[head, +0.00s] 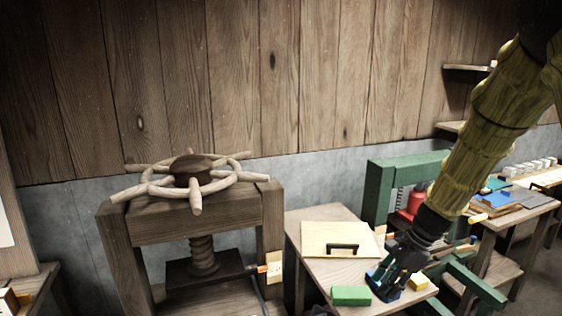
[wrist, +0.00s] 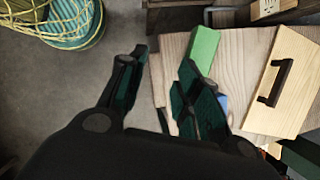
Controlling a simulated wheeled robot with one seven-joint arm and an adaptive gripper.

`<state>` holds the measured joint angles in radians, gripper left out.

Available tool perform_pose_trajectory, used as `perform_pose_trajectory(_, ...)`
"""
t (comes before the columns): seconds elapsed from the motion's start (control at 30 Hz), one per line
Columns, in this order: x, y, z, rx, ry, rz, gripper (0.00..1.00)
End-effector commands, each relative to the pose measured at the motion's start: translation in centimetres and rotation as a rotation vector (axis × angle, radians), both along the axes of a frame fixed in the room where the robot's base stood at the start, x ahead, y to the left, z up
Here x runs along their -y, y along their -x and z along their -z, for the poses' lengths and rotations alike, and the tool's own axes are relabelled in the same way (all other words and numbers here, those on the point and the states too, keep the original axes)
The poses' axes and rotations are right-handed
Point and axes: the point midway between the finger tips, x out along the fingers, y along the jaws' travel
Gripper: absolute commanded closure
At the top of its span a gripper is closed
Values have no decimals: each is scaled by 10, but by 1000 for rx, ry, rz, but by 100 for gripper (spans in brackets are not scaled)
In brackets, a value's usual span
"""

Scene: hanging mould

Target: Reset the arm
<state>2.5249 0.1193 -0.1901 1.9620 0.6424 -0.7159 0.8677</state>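My arm (head: 487,118) reaches down from the upper right in the head view, wrapped in a yellowish cover. My black gripper (head: 385,288) hangs at its end, over the front edge of a small wooden table. In the wrist view, my gripper (wrist: 160,95) has its two fingers spread well apart with nothing between them. Floor and the table's edge show in the gap. The height of the fingertips above the table is hard to tell.
The table (head: 318,212) carries a pale board with a black handle (head: 342,240) and a green block (head: 351,295). A wooden screw press (head: 193,210) stands left and a green frame (head: 379,186) behind. A yellow wire basket (wrist: 62,22) stands on the floor.

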Motion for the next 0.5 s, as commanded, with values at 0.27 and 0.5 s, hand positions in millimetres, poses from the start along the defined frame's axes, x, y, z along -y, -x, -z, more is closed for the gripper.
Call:
perform_pose_trajectory(0.27,2,13,39,-5,58,-60,67)
perform_pose_trajectory(0.5,6,36,90,-8,136,-159,67)
